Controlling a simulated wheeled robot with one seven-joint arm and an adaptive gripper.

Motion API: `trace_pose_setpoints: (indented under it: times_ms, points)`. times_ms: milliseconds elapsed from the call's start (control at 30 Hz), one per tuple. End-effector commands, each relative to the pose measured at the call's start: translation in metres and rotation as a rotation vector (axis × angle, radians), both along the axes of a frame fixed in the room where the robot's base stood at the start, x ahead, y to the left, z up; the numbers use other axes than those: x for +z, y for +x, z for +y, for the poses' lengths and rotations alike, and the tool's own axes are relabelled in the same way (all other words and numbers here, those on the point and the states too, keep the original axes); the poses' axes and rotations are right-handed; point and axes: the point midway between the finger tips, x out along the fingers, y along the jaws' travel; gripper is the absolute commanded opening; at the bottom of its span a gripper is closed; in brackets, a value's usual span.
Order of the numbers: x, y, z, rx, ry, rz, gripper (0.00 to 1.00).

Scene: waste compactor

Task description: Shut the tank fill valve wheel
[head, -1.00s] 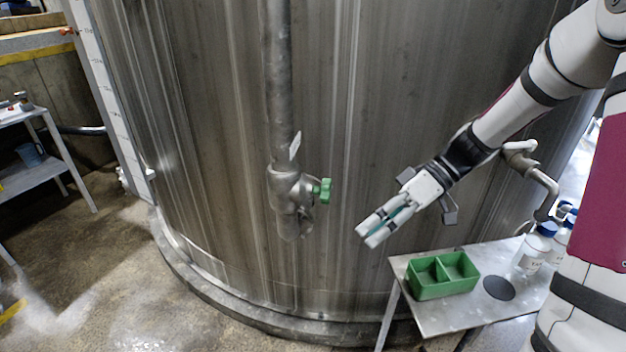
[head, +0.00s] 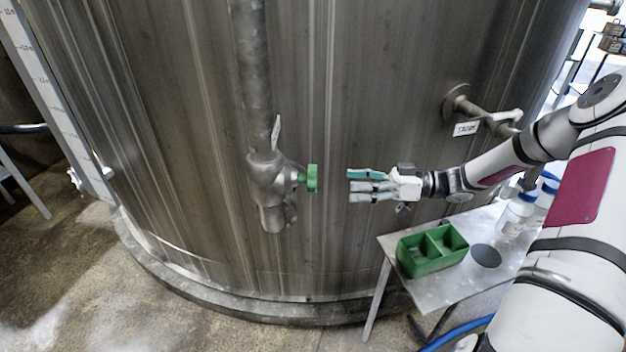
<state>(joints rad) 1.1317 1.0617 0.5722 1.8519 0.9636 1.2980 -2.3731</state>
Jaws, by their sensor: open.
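The tank fill valve wheel (head: 313,178) is a small green handwheel on the right side of a grey metal valve body (head: 270,180). The valve sits on a vertical pipe (head: 250,70) in front of the large steel tank (head: 390,80). My gripper (head: 349,186) is open and empty, pointing left at about the wheel's height. A gap shows between its fingertips and the wheel, so they are apart in the picture. How their depths compare is hard to tell.
A small metal table (head: 440,290) at lower right holds a green two-part bin (head: 432,250) and white bottles with blue caps (head: 516,215). A labelled side pipe (head: 480,115) juts from the tank above my forearm. The floor (head: 90,290) at left is clear.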

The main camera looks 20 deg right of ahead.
Motion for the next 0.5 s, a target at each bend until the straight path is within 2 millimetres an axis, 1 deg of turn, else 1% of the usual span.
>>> trace_pose_setpoints:
  times_ms: [33, 200, 400, 500]
  points:
    - [0.001, 0.003, 0.011, 0.005, 0.001, 0.002, 0.73]
    - [0.001, 0.015, 0.043, 0.005, 0.001, 0.002, 0.73]
    - [0.001, 0.027, 0.074, 0.003, 0.000, 0.003, 0.73]
    - [0.000, 0.032, 0.085, 0.002, -0.001, 0.001, 0.73]
